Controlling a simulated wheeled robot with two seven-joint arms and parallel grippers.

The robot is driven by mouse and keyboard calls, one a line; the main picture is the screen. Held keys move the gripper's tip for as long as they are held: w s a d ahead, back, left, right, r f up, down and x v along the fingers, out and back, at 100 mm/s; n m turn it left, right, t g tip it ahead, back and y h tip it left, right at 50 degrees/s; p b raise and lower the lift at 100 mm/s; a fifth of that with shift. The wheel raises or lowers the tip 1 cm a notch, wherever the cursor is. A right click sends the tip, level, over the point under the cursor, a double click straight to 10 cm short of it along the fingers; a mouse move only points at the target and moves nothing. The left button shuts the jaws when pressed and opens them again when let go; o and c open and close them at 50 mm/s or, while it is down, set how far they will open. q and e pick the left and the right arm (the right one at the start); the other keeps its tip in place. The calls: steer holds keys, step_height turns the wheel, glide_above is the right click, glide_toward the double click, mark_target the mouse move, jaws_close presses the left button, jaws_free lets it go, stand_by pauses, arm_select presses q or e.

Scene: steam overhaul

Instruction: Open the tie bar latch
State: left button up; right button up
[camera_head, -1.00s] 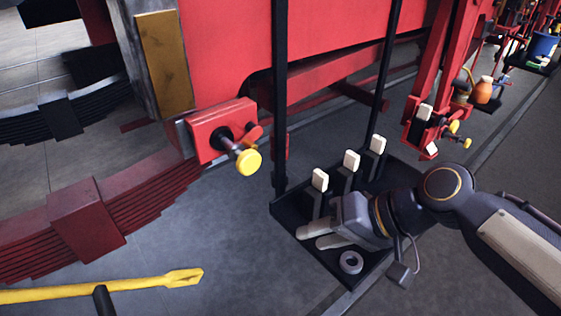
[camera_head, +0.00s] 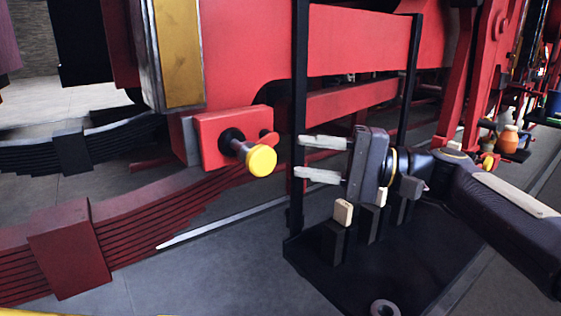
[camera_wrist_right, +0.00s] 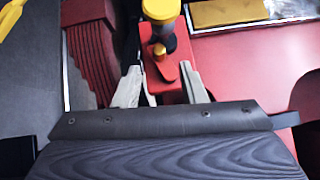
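A red block (camera_head: 213,135) on the frame carries a dark shaft with a yellow knob (camera_head: 261,160) and a small red lever (camera_head: 268,137), apparently the tie bar latch. My right gripper (camera_head: 300,157) is open and empty, just right of the knob, with its two pale fingers pointing left at it. In the right wrist view the yellow knob (camera_wrist_right: 161,10) is at the top centre, and the red lever (camera_wrist_right: 164,70) appears between the open fingers (camera_wrist_right: 160,78). The fingers do not visibly touch either. My left gripper is out of view.
A black upright post (camera_head: 299,60) stands close to my right fingertips. Below my right arm is a black tray (camera_head: 360,285) with upright pale-topped pieces and a grey ring (camera_head: 385,308).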

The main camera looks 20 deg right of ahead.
steer(key=x, duration=0.5)
steer(key=shift+a, duration=0.2)
jaws_close()
